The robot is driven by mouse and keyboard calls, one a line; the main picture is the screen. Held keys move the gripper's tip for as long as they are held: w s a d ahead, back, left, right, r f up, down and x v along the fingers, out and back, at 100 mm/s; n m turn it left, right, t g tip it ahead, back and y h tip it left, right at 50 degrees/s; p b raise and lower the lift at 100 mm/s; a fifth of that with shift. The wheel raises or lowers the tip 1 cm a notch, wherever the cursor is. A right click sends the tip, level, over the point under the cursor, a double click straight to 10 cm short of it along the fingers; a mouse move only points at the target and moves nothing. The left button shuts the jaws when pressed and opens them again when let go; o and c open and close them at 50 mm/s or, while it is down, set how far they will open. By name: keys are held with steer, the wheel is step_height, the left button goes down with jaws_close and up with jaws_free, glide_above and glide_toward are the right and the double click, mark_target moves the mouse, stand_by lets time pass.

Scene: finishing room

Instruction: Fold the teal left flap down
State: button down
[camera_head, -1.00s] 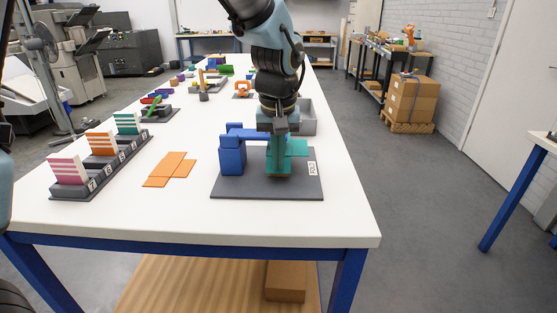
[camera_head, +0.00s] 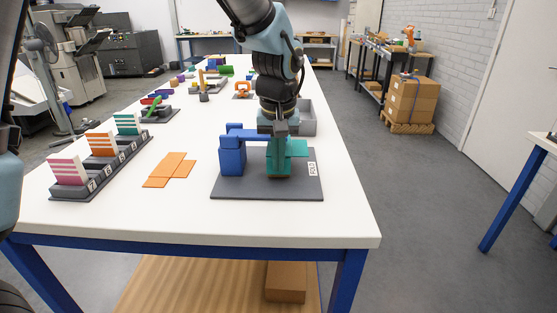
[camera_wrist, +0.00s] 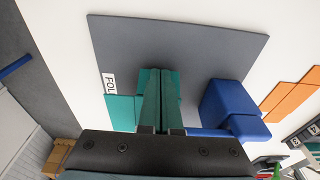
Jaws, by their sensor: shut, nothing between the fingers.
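The teal piece (camera_head: 278,168) lies on a dark grey board (camera_head: 235,190) with a "FOLD" label. Its right flap (camera_head: 297,147) lies flat to the right of the middle; it also shows in the wrist view (camera_wrist: 122,112). I cannot make out the left flap apart from the teal middle. A blue block (camera_head: 232,157) with a bar toward my gripper stands on the board's left side, and at right in the wrist view (camera_wrist: 226,105). My gripper (camera_head: 279,150) is shut and empty, pointing down over the teal middle; whether it touches is unclear. It hides part of the piece.
Orange flat pieces (camera_head: 170,168) lie left of the board. A rack (camera_head: 97,170) with pink, orange and teal striped cards stands further left. A grey bin (camera_head: 308,117) is behind my gripper. The white table's front right is clear.

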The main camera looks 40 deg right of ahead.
steer(key=shift+w+d, duration=0.15)
steer(key=shift+w, duration=0.05)
steer(key=shift+w+d, duration=0.1)
stand_by(0.6)
steer(key=shift+f, duration=0.1)
stand_by(0.3)
steer(key=shift+s+a, duration=0.65)
steer(key=shift+s, duration=0.15)
step_height(320, 180, up, 8)
steer(key=p, duration=0.6)
